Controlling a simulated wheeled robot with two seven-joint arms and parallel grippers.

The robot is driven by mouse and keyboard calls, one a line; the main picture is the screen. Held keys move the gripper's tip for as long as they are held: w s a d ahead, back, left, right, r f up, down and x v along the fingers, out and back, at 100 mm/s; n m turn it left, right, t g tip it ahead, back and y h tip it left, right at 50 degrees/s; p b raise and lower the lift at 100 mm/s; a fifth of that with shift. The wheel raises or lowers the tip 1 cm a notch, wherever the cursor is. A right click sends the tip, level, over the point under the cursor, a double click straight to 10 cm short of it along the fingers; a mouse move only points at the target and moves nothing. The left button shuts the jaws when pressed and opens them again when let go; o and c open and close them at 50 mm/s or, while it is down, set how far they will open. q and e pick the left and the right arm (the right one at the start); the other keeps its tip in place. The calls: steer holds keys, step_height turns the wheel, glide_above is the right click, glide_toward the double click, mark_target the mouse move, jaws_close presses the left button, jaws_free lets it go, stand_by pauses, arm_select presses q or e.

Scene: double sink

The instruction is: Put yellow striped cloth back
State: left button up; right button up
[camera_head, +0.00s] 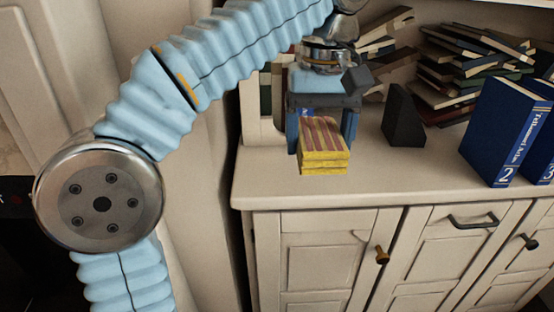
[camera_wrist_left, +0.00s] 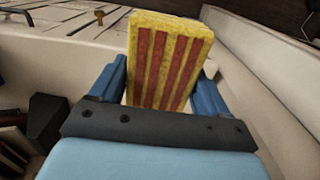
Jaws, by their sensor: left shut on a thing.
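The yellow striped cloth (camera_head: 323,146) is a folded, block-like yellow piece with red stripes. My left gripper (camera_head: 321,140) is shut on it, with a blue finger on either side, near the left end of the pale counter. In the left wrist view the cloth (camera_wrist_left: 168,62) stands out between the two fingers of the left gripper (camera_wrist_left: 165,88). I cannot tell whether the cloth's underside touches the counter. My right gripper is in neither view.
The pale counter (camera_head: 400,170) has bare room in front of the cloth. A black wedge-shaped bookend (camera_head: 403,117) stands to the right. Blue books (camera_head: 505,130) stand farther right. Several books (camera_head: 470,70) lie piled behind. Cabinet doors with knobs (camera_head: 382,256) are below.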

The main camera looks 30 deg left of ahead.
mark_target(275, 174)
arm_select(q)
steer(key=w+a+f, duration=0.2)
steer(key=a, duration=0.1)
steer(key=w+a+f, duration=0.2)
steer(key=a+f, duration=0.1)
steer(key=w+a+f, duration=0.2)
steer(key=a, duration=0.2)
steer(key=shift+a+f, duration=0.1)
steer(key=shift+f, duration=0.15)
steer(key=f, duration=0.1)
steer(key=a+f+b, duration=0.1)
steer(key=f, duration=0.1)
steer(key=w+f, duration=0.1)
steer(key=f, duration=0.1)
steer(key=shift+a, duration=0.35)
steer(key=shift+f, duration=0.15)
steer(key=shift+f+b, duration=0.2)
steer(key=shift+b, duration=0.1)
steer(key=o, duration=0.9)
steer(key=shift+r, duration=0.1)
